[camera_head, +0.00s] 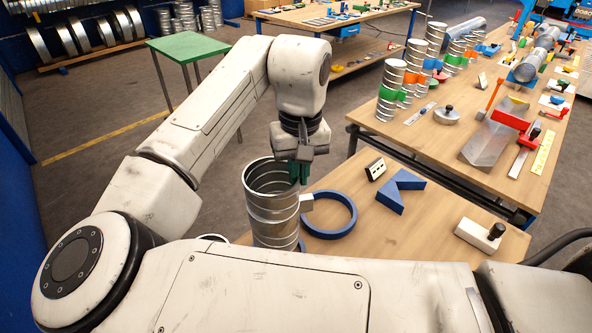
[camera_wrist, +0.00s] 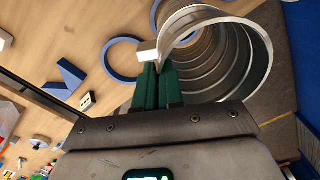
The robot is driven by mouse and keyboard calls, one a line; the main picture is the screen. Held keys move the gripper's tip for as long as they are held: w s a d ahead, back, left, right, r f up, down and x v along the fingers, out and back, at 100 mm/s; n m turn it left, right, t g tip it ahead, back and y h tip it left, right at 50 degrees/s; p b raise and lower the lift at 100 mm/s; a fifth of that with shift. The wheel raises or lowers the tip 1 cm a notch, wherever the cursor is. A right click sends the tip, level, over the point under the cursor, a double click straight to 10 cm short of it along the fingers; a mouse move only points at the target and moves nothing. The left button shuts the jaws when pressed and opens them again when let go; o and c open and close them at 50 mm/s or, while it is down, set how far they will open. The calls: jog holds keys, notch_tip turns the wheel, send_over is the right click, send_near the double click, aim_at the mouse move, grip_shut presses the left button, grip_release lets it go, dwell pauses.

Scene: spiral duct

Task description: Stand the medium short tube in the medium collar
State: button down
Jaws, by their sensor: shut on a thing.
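A ribbed silver metal tube (camera_head: 272,212), which I take to be the medium short tube, is upright with its open end up. My gripper (camera_head: 299,172) points down at its right rim, its green fingers shut on the tube wall. In the wrist view the fingers (camera_wrist: 157,82) meet the rim of the tube (camera_wrist: 225,45), next to a pale block (camera_wrist: 147,52) on its side. A blue ring collar (camera_head: 330,232) lies on the bench right of the tube. More blue shows by the tube's lower edge. My body hides the tube's bottom, so I cannot tell what it rests on.
The near bench (camera_head: 420,232) also bears a blue notched block (camera_head: 400,190), a small pale block with dark holes (camera_head: 375,168) and a white block with a black knob (camera_head: 480,233). A second bench (camera_head: 430,135) behind carries several tubes with coloured clamps.

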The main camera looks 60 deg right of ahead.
aim_at(299, 204)
jog(key=shift+s+r, duration=0.1)
jog(key=shift+f+b, duration=1.7)
jog(key=shift+f, duration=2.6)
jog(key=c, duration=1.2)
grip_release()
jog(key=shift+f, duration=0.1)
notch_tip(299, 204, up, 11)
jog(key=shift+s+f+b, duration=0.1)
jog(key=shift+b, duration=0.35)
jog(key=shift+s, duration=0.1)
